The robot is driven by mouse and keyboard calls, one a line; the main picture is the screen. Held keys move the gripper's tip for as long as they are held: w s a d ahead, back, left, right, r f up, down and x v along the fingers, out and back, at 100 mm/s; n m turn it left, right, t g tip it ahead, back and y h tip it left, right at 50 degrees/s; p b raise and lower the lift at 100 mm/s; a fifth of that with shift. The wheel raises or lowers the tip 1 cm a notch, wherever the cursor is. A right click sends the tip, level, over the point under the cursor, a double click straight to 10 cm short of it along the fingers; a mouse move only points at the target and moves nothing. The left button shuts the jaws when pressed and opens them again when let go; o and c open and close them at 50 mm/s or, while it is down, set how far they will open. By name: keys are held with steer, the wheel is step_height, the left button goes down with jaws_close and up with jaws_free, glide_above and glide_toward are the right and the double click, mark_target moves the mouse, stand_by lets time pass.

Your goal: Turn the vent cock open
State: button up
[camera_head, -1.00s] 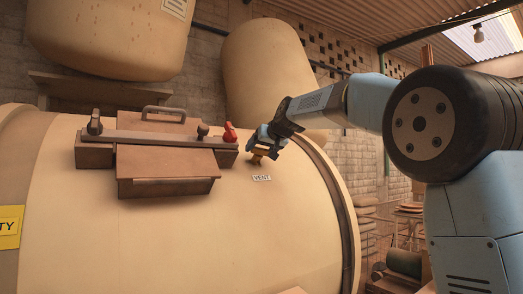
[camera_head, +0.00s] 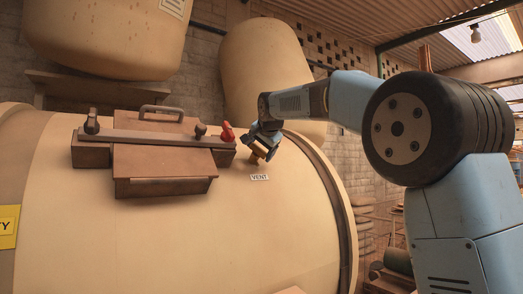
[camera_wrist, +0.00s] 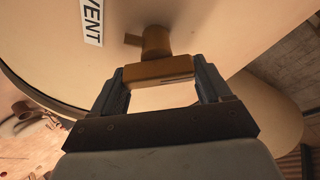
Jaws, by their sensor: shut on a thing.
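The vent cock (camera_head: 258,154) is a small brass-coloured fitting on top of the cream vessel (camera_head: 200,240), just above a white VENT label (camera_head: 259,177). In the wrist view the cock shows a round stem (camera_wrist: 156,41) with a short spout and a flat handle bar (camera_wrist: 158,71). My gripper (camera_head: 264,147) is shut on the handle bar, one finger at each end in the wrist view (camera_wrist: 160,80). The VENT label also shows in the wrist view (camera_wrist: 92,22).
A brown hatch with a clamp bar (camera_head: 150,140) and a grey handle stands left of the cock. A red knob (camera_head: 227,132) at the bar's right end is close to my gripper. A rim band (camera_head: 325,185) curves round the vessel on the right.

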steer(key=shift+d+m, duration=0.15)
steer(key=shift+m, duration=0.45)
steer(key=o, duration=0.7)
steer(key=shift+o, duration=1.3)
steer(key=v, duration=1.3)
steer(key=shift+s+r, duration=0.2)
steer(key=shift+r, duration=0.05)
